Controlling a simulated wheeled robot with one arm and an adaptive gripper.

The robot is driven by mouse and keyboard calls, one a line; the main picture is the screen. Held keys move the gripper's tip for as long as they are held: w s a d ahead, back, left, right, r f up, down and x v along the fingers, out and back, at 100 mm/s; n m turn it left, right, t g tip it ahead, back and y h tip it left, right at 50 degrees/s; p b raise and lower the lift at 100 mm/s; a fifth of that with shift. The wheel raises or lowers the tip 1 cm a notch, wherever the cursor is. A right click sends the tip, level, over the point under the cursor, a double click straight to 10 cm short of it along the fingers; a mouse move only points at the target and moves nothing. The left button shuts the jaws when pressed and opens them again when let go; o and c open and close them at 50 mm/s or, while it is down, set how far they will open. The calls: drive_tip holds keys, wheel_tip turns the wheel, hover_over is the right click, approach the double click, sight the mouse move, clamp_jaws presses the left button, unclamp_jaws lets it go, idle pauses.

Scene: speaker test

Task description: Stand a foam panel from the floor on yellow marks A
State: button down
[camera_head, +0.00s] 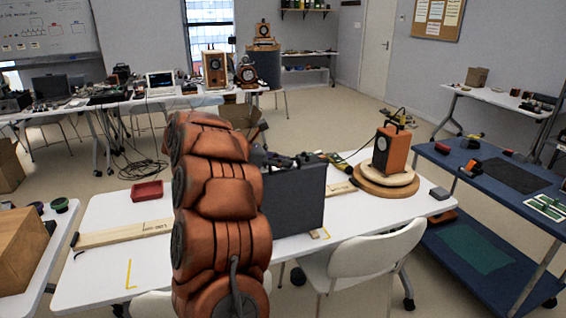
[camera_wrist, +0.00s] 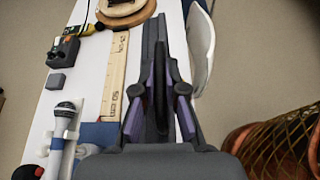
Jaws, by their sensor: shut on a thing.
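A dark grey foam panel (camera_head: 297,198) stands upright at the white table, just right of my arm in the head view. My gripper (camera_head: 285,162) is shut on its top edge. In the wrist view the panel (camera_wrist: 162,30) runs edge-on between the fingers of my gripper (camera_wrist: 160,88). A yellow corner mark (camera_head: 320,234) shows on the table by the panel's lower right corner. Another yellow mark (camera_head: 130,274) lies at the table's front left. I cannot read a letter on either. My arm hides the panel's left part; whether its base touches the table is unclear.
A wooden ruler (camera_head: 125,233) and a red tray (camera_head: 147,191) lie on the white table (camera_head: 100,275). An orange speaker (camera_head: 390,150) stands on a round wooden turntable at the right. A white chair (camera_head: 365,250) stands close in front. A microphone (camera_wrist: 63,125) lies left of my gripper.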

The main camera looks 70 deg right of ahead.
drive_tip(key=c, duration=1.2)
unclamp_jaws()
drive_tip(key=shift+r, duration=0.1)
drive_tip(key=shift+w+a+r, duration=0.1)
drive_tip(key=shift+w+a, duration=0.25)
drive_tip(key=shift+w, duration=0.1)
drive_tip(key=b+v, duration=0.2)
drive_tip(key=v, duration=0.7)
drive_tip(key=shift+b+v, duration=0.35)
drive_tip(key=shift+v, duration=0.6)
drive_tip(key=shift+d+r, duration=0.1)
drive_tip(key=shift+r, duration=0.05)
